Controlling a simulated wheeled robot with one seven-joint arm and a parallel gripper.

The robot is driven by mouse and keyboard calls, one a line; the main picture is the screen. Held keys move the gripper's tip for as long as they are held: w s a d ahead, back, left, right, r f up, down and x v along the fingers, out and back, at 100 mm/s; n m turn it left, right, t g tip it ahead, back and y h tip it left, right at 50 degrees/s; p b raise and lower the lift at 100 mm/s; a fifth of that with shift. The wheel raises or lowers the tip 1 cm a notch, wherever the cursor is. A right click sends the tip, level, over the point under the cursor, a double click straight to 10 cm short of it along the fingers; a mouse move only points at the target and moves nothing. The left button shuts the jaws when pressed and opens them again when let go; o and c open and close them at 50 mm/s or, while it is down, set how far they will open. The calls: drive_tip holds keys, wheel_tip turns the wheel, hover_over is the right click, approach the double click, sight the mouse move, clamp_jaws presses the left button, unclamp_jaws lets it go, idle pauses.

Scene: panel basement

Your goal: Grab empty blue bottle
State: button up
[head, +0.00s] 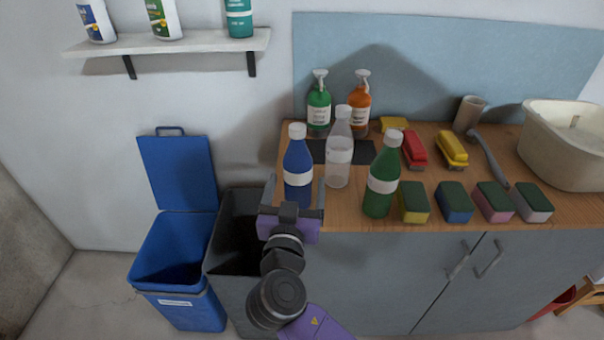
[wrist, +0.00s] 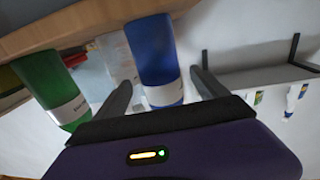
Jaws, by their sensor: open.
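The blue bottle (head: 298,160) has a white cap and a pale label and stands upright at the left front corner of the wooden counter. My gripper (head: 294,190) is at its lower part, with the fingers spread to either side of it. In the wrist view the blue bottle (wrist: 154,60) shows between the two open fingers of my gripper (wrist: 158,85). I cannot tell whether either finger touches it. A clear bottle (head: 339,150) and a green bottle (head: 382,178) stand to its right; the green one also shows in the wrist view (wrist: 50,90).
Green (head: 319,105) and orange (head: 359,102) pump bottles stand behind. Several sponges (head: 454,203) line the counter's front edge (head: 500,228). A dark bin (head: 236,215) and an open blue bin (head: 180,270) stand left of the counter. A shelf (head: 165,43) hangs above.

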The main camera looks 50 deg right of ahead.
sight(299, 168)
drive_tip(key=p+x, duration=0.2)
drive_tip(key=x, duration=0.4)
drive_tip(key=c, duration=1.4)
